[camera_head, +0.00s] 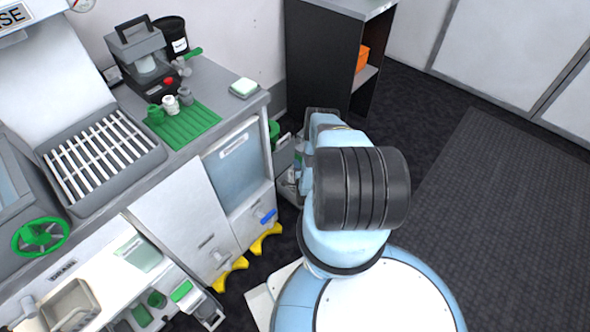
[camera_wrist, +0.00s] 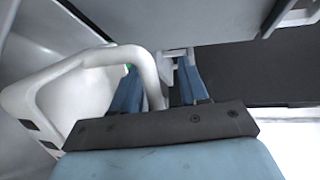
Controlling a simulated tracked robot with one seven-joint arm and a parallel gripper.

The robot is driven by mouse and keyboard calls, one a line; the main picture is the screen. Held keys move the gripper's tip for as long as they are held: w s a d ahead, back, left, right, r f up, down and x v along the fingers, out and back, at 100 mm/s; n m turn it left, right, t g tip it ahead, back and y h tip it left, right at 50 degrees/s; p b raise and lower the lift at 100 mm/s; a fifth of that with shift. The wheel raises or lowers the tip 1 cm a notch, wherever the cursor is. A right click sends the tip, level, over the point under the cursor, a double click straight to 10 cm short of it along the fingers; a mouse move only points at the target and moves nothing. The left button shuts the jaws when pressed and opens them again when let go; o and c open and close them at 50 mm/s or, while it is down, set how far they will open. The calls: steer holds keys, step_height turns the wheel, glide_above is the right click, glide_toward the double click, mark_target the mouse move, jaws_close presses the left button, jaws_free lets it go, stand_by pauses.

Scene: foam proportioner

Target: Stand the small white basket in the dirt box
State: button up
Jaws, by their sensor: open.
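In the wrist view, a white basket-like thing (camera_wrist: 72,100) with a thick curved white handle (camera_wrist: 148,66) fills the left side. I take it for the small white basket. My gripper (camera_wrist: 158,74) has its two blue fingers apart, with the handle passing between or just in front of them; I cannot tell whether they touch it. In the head view my arm hides the gripper, and only part of a pale thing shows beside the arm. I cannot tell which container is the dirt box.
A grey counter (camera_head: 225,85) carries a green ribbed mat (camera_head: 185,128), a grey machine and a slatted tray (camera_head: 100,155). Its white cabinet (camera_head: 185,205) stands close left of my arm. A dark shelf unit (camera_head: 322,58) stands behind. Dark floor (camera_head: 500,190) is clear to the right.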

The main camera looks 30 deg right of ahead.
steer(key=v, duration=1.2)
steer(key=shift+w, duration=0.1)
